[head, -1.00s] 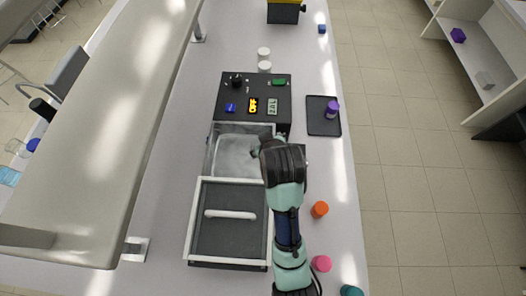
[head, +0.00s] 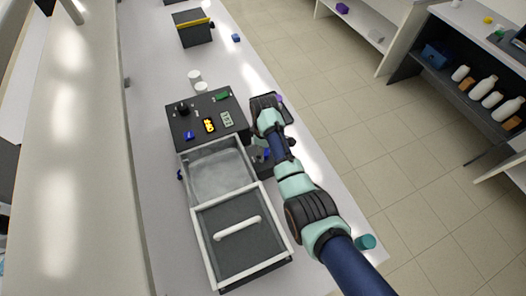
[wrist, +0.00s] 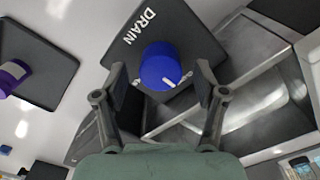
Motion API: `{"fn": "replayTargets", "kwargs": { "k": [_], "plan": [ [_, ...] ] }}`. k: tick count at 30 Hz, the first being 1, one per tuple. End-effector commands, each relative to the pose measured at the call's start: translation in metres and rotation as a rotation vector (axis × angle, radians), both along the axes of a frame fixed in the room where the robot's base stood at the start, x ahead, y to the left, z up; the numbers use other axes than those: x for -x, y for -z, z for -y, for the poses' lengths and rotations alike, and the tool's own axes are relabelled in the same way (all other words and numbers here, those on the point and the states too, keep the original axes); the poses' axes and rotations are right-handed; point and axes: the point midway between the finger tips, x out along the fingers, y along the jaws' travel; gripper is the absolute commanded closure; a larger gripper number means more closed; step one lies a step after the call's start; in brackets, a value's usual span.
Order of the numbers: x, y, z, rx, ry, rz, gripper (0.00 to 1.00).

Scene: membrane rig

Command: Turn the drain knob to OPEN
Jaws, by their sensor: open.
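The drain knob (wrist: 160,62) is round and blue, on a dark panel marked DRAIN (wrist: 138,27) in the wrist view. Its white pointer line points toward the lower right of that picture. Small pale marks show on the panel beside it, too small to read. My gripper (wrist: 161,78) is open, with one finger on each side of the knob's near part. Gaps show between fingers and knob; I cannot tell how far the tips are above the panel. In the head view my gripper (head: 261,155) is at the right side of the rig, and the arm hides the drain knob.
The tank (head: 256,161) has a clear-walled bath and a dark lid with a white handle (head: 237,228). The control box (head: 179,121) stands behind it. In the wrist view, a dark tray (wrist: 50,72) and a purple-capped vial (wrist: 12,73) lie left.

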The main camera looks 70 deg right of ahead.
Motion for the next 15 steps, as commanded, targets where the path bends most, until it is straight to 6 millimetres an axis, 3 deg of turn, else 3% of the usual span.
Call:
{"fn": "replayTargets", "kwargs": {
  "k": [3, 11, 15],
  "plan": [
    [0.0, 0.012, -0.0003, -0.001, 0.0, 0.0, 0.29],
    [-0.0003, 0.0144, -0.0002, 0.001, 0.0, 0.001, 0.29],
    [-0.0003, 0.0143, -0.0002, 0.001, 0.0, 0.001, 0.49]
  ]
}}
